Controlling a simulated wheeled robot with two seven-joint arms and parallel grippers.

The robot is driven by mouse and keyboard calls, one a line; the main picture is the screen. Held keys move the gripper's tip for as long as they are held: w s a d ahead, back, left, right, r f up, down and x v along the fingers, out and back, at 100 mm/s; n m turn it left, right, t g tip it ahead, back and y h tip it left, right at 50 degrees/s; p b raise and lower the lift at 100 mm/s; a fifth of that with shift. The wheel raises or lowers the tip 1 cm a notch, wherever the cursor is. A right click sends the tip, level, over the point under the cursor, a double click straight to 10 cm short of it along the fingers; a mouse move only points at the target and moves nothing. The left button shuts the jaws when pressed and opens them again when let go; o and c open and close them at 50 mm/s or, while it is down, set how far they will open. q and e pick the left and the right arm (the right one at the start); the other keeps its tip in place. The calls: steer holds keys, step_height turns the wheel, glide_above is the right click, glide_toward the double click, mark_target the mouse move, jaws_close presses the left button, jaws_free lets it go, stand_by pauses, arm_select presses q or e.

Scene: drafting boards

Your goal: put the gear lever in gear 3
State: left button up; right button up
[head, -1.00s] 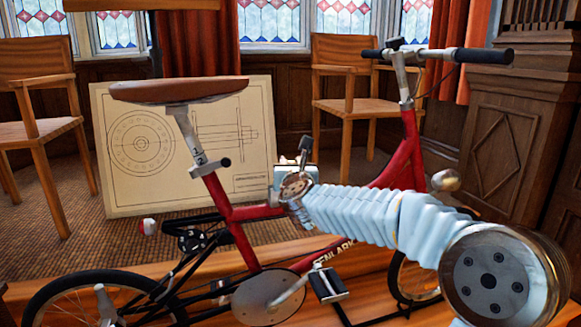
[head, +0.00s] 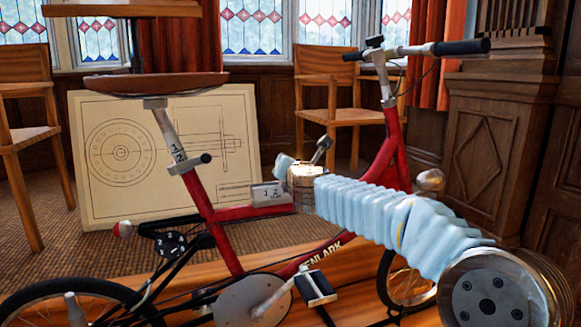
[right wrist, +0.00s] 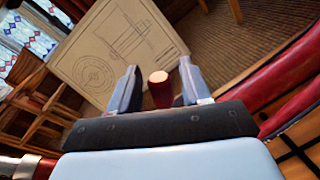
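The gear plate (head: 268,194) sits on the bicycle's red top tube in the head view; a "1" and a "2" show on it, and the rest is behind my right gripper. My right gripper (head: 283,166) is just above and beside the plate. In the right wrist view my right gripper (right wrist: 157,70) is open. A short red post with a tan top, seemingly the gear lever (right wrist: 159,92), stands between its two fingers with a gap on each side. In the head view the lever is hidden, so its gear cannot be told. My left gripper is not in view.
The red folding bicycle (head: 206,200) has a brown saddle (head: 155,84) at left and handlebars (head: 420,50) at right. A drawing board (head: 120,200) leans behind it. Wooden chairs (head: 335,85) and a carved wooden post (head: 490,150) stand farther back.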

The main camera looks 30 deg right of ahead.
steer(key=v, duration=1.3)
steer(key=shift+s+a, duration=0.25)
steer(key=shift+s, duration=0.1)
